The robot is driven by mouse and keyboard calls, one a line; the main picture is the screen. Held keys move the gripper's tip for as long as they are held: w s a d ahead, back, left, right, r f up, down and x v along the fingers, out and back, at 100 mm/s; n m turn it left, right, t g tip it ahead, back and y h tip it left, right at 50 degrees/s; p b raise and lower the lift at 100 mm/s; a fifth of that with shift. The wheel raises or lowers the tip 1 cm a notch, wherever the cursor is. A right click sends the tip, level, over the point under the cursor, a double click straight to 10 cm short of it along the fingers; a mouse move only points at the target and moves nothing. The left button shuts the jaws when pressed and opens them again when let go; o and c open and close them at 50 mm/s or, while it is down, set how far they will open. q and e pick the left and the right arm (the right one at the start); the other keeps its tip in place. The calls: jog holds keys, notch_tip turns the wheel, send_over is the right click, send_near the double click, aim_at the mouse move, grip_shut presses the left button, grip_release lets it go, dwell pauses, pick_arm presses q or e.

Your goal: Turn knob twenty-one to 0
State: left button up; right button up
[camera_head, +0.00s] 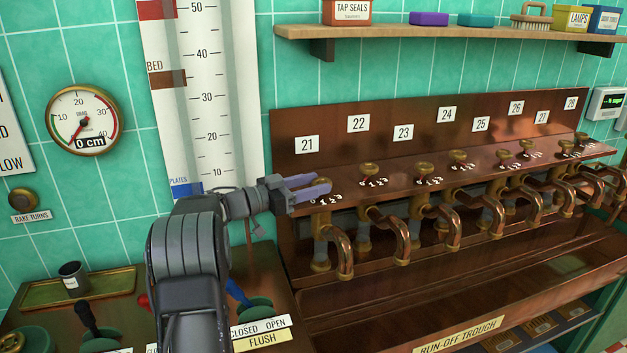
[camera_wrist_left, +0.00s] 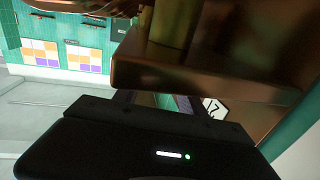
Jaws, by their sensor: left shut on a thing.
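The label for knob twenty-one (camera_head: 307,145) is the leftmost on the copper panel. Below it, the fingers of my left gripper (camera_head: 312,187) are shut at the place of that knob, over the 0 1 2 3 scale (camera_head: 326,201). The fingers hide the knob itself, and I cannot tell which number it points to. A curved copper spout (camera_head: 344,258) hangs below. In the left wrist view, a copper edge (camera_wrist_left: 200,78) fills the upper part and hides the fingertips. My right gripper is not in view.
More brass knobs, such as knob twenty-two (camera_head: 369,169), stand to the right along the ledge. The run-off trough (camera_head: 462,335) lies below. A gauge (camera_head: 83,120) reading 0 cm and levers, including a blue one (camera_head: 238,292), are at the left.

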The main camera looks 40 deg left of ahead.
pick_arm(q)
jog(key=shift+r, duration=0.15)
jog(key=o, duration=1.4)
jog(key=shift+c, duration=0.2)
jog(key=b+v, duration=0.1)
jog(key=v, duration=0.2)
jog(key=b+v, duration=0.1)
jog(key=v, duration=0.3)
jog(key=shift+w+a+f, duration=0.1)
jog(key=shift+f, duration=0.1)
jog(key=shift+s+r, duration=0.1)
jog(key=shift+s, duration=0.3)
